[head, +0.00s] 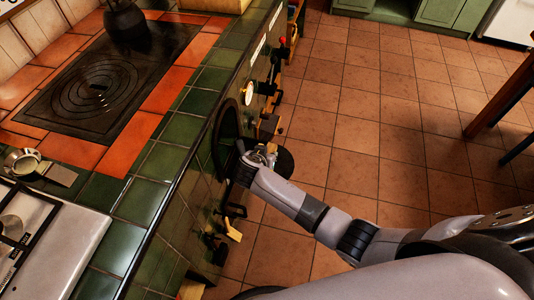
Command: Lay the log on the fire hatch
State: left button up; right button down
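The fire hatch (226,138) is a dark round opening in the green-tiled front of the stove. A round black plate, which looks like its door swung open, (286,163) stands out from the front to the right of it. My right gripper (262,158) is at the hatch, between the opening and that plate. Its fingers are small and partly hidden, so I cannot tell whether they are open or hold anything. I cannot make out a log for certain. My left gripper is not in view.
The black cooking plate (98,86) lies in orange and green tiles, with a dark pot (125,20) at the back. Knobs and handles, including a yellow one (233,230), jut from the stove front. The tiled floor (350,130) is clear; a wooden table (505,97) stands right.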

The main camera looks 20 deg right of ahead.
jog(key=shift+f, duration=0.15)
jog(key=c, duration=1.2)
grip_release()
jog(key=shift+o, duration=0.2)
jog(key=v, duration=1.2)
jog(key=shift+w, duration=0.1)
